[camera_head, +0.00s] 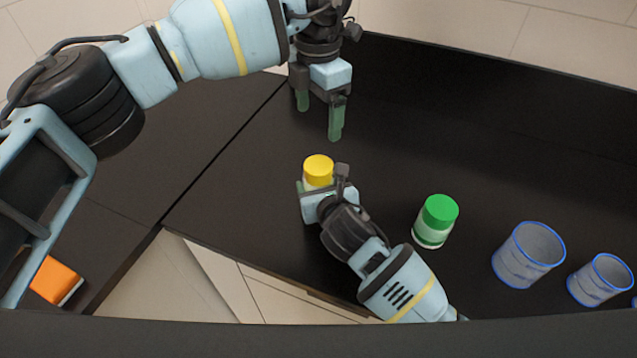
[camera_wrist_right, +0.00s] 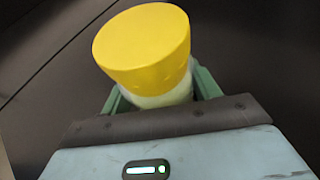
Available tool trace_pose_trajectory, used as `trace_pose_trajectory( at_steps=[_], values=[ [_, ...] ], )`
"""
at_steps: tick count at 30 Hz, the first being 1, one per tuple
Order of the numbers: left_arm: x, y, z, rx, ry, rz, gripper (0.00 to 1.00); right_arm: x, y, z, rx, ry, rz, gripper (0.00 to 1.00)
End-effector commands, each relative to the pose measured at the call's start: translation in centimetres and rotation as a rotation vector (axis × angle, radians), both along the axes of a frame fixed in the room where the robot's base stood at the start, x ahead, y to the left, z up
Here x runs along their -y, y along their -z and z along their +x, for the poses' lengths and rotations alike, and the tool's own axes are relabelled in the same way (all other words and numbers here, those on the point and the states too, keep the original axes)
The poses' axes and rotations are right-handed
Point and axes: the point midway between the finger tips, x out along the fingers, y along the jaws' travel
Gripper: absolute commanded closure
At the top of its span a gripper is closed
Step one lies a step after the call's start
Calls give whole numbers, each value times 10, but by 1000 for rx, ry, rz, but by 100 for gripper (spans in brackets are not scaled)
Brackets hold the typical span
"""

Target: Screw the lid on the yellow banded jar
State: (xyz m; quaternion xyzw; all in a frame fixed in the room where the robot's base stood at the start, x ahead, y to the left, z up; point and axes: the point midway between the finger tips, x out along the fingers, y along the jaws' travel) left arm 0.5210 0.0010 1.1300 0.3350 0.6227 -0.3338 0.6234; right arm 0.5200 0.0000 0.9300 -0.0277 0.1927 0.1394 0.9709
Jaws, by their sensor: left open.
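The jar (camera_wrist_right: 165,98) with a yellow lid (camera_head: 318,169) stands on the black table, mostly hidden in the head view by my right gripper (camera_head: 315,188). In the right wrist view the yellow lid (camera_wrist_right: 145,48) sits on top of the whitish jar body. The green fingers of my right gripper (camera_wrist_right: 160,95) lie on both sides of the body, just below the lid, and appear closed on it. I cannot tell how tight the lid is. My left gripper (camera_head: 319,119) is open and empty, above and behind the jar, fingers pointing down.
A jar with a green lid (camera_head: 436,221) stands to the right of my right gripper. Two blue-rimmed cups (camera_head: 527,257) (camera_head: 598,281) stand farther right. An orange object (camera_head: 55,281) is at the lower left. The black table (camera_head: 460,120) is clear at the back.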

Motion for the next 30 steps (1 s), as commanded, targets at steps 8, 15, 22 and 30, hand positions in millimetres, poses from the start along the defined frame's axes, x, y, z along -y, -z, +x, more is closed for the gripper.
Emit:
trace_pose_trajectory(
  at_steps=[8, 15, 22, 30],
  values=[
    [0, 0, 0, 1, -1, 1, 17, 0, 0, 0, -1, 0, 0, 13],
    [0, 1, 0, -1, -1, 1, 17, 0, 0, -1, 0, 0, 0, 13],
    [0, 4, 1, -5, -1, 0, 17, 5, -7, -18, 0, -2, -1, 13],
    [0, 4, 1, -4, -1, 1, 17, 15, -21, -51, 0, -1, -1, 13]
  ],
)
